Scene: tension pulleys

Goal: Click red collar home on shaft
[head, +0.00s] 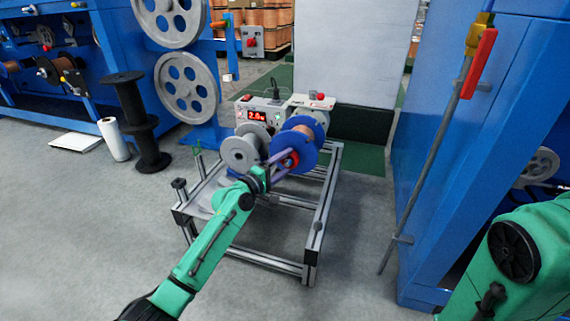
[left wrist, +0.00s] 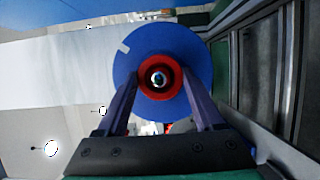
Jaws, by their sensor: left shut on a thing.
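The red collar (left wrist: 147,77) sits at the centre of the blue spool flange (left wrist: 189,54), around the end of the shaft (left wrist: 158,79). My left gripper (left wrist: 158,86) has its two fingers on either side of the collar and is shut on it. In the head view my left gripper (head: 276,164) reaches the front of the blue spool (head: 304,141), with the red collar (head: 291,158) partly hidden by the fingers. Whether the collar is fully seated cannot be told. My right arm shows at the lower right, but its gripper is out of view.
A grey spool (head: 239,154) is just left of the blue one, on the aluminium frame (head: 322,222). A control box with a red display (head: 257,115) stands behind. Blue machine cabinets (head: 436,165) border the right. A black spool (head: 146,140) stands on the floor at left.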

